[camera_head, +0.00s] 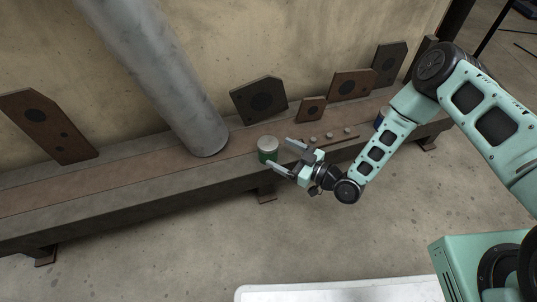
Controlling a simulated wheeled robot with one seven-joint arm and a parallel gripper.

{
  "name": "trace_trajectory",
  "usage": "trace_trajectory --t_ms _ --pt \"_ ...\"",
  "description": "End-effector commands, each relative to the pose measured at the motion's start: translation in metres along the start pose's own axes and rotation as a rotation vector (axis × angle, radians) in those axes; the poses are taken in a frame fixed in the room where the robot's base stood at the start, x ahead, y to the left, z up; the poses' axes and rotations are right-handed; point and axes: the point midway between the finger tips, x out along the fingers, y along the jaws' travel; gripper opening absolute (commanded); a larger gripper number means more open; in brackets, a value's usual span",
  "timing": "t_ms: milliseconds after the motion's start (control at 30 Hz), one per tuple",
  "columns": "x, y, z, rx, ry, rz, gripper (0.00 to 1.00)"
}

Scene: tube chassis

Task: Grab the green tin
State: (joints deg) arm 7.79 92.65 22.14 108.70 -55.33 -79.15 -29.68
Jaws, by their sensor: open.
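The green tin (267,151) is a small upright cylinder with a pale lid and a green side. It stands near the front edge of the long bench, right of the grey tube's foot. My gripper (281,156) is open, coming from the right, with one finger behind and right of the tin and the other low in front of it. The tin is at or just beyond the fingertips. I cannot tell whether a finger touches it.
The bench (130,203) runs along the wall. A thick grey tube (165,75) leans onto it. Dark and brown plates (259,99) with holes lean on the wall. A thin strip with small knobs (329,138) lies behind my gripper. A blue tin (380,119) stands behind my arm. The floor in front is clear.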

Motion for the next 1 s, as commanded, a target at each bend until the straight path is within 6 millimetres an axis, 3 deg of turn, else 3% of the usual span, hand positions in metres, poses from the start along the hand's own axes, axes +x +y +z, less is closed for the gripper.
trace_trajectory --t_ms 100,367,633,967,1000 --pt "0.018 0.000 0.003 -0.002 0.001 0.000 0.82" --pt "0.035 0.001 0.004 -0.001 0.001 0.000 0.82" --pt "0.071 0.003 0.008 -0.002 0.000 0.000 0.82" --pt "0.079 0.003 0.005 0.001 -0.002 0.001 0.82" --pt "0.079 0.003 0.005 0.001 -0.002 0.001 0.77"
